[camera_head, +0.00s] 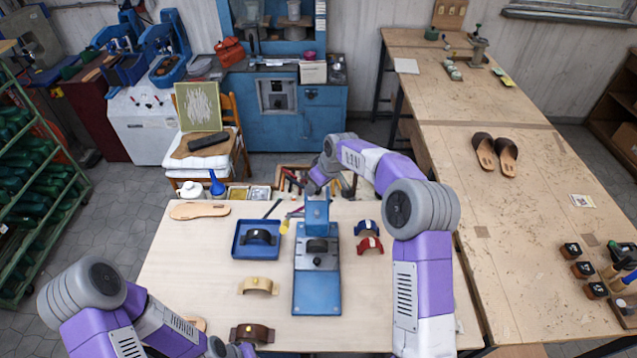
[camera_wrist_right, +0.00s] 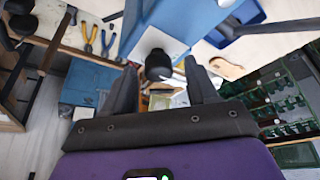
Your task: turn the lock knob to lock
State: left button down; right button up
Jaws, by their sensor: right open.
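The blue press (camera_head: 318,285) stands on the light work table, its upright head at the back.
A blue tray (camera_head: 235,250) with a dark strap piece is left of the press. Red and blue strap pieces (camera_head: 369,243) lie to its right. A tool rack (camera_wrist_right: 100,40) with pliers is behind the press.

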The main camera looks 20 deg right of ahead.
jog(key=shift+w, duration=0.1)
jog(key=shift+f, duration=0.1)
jog(key=shift+c, duration=1.4)
jog(key=c, duration=0.8)
jog(key=shift+o, duration=0.2)
